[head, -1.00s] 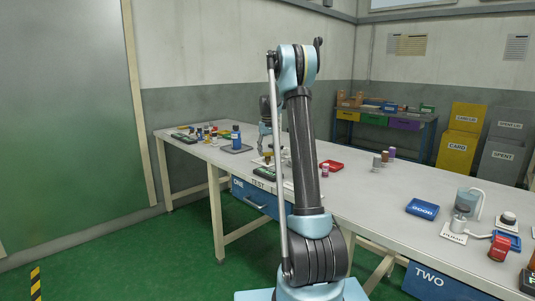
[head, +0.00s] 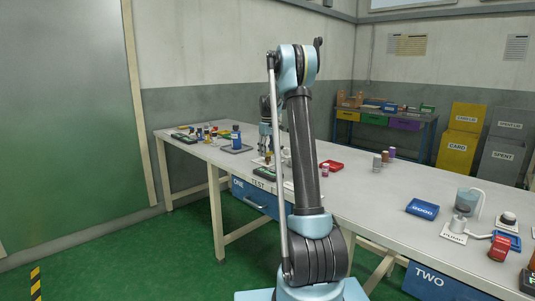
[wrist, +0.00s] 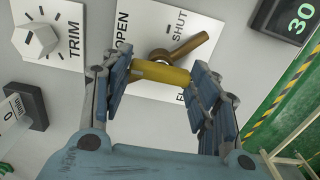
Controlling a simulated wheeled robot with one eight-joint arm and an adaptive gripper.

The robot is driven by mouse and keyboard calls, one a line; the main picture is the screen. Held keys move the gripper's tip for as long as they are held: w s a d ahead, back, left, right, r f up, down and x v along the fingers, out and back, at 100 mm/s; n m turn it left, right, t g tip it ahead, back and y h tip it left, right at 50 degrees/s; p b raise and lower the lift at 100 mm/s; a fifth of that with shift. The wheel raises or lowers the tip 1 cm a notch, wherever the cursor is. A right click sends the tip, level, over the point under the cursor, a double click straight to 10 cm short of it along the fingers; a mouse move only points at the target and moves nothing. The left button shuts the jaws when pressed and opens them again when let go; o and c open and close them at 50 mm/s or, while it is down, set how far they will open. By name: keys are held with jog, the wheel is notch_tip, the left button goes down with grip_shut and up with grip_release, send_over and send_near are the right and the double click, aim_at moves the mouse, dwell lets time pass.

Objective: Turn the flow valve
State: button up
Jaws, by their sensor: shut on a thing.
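The flow valve's plate (wrist: 137,34) shows in the wrist view with the words OPEN and SHUT; its lower lettering is partly hidden. The valve has a yellow grip (wrist: 160,74) and a brass-brown lever (wrist: 189,46) on a round hub. The lever's brown end points up and right, by the word SHUT. My gripper (wrist: 161,76) is shut on the yellow grip, one finger at each end of it. In the head view my gripper is small by the bench's TEST label, and my arm hides much of the valve area.
A TRIM dial (wrist: 41,40) sits left of the valve plate. A blue bottle (head: 236,139) stands on a tray farther along the bench.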

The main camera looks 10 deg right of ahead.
jog(key=o, duration=1.1)
jog(key=shift+c, duration=0.2)
jog(key=shift+r, duration=0.1)
notch_tip(320, 180, up, 12)
jog(key=shift+f, duration=0.2)
